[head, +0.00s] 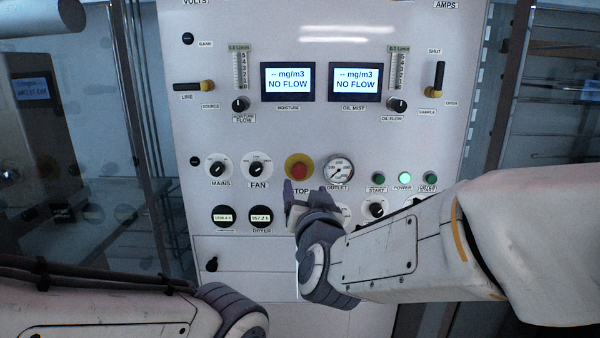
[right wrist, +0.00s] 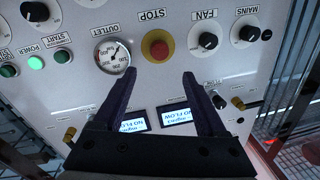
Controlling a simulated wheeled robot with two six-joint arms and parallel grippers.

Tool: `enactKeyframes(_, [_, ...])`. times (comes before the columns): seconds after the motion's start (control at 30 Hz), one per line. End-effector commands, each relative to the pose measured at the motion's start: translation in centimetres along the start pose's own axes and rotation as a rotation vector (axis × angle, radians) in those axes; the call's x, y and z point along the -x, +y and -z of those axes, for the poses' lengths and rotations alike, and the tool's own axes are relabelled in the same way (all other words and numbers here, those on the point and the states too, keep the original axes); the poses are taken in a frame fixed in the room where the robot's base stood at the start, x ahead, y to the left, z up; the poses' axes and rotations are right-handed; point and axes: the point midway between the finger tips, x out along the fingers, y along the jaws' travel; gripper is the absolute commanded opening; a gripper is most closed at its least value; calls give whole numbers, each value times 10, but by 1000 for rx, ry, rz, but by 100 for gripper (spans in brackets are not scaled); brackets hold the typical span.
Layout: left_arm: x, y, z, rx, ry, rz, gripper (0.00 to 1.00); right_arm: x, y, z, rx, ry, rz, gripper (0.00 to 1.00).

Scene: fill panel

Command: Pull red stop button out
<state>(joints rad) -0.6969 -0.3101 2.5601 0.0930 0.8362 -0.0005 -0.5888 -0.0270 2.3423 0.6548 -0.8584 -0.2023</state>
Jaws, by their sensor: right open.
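The red stop button (head: 299,168) sits in a yellow ring on the white panel, between the FAN knob and the OUTLET gauge. In the right wrist view the button (right wrist: 157,48) appears upside down, beyond and between the fingertips. My right gripper (head: 305,189) is open and just below the button in the head view, partly covering the STOP label. Its two dark fingers also show in the right wrist view (right wrist: 158,76), with nothing between them. I cannot tell the exact gap to the panel. My left arm shows at the lower left, but its gripper is out of view.
The FAN knob (head: 257,165) and MAINS knob (head: 217,168) are left of the button. The OUTLET gauge (head: 337,169) is close on its right, with green START and POWER lights (head: 405,178) farther right. Two NO FLOW displays (head: 288,82) are above. My right forearm hides part of the lower panel.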

Motion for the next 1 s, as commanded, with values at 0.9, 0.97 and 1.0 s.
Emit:
enactKeyframes(0.9, [45, 3, 2, -8, 0, 0, 0, -100, 1, -1, 1, -3, 0, 74])
enactKeyframes(0.97, [45, 3, 2, -8, 0, 0, 0, -100, 1, -1, 1, -3, 0, 74])
enactKeyframes(1.0, [45, 3, 2, -8, 0, 0, 0, -100, 1, -1, 1, -3, 0, 74])
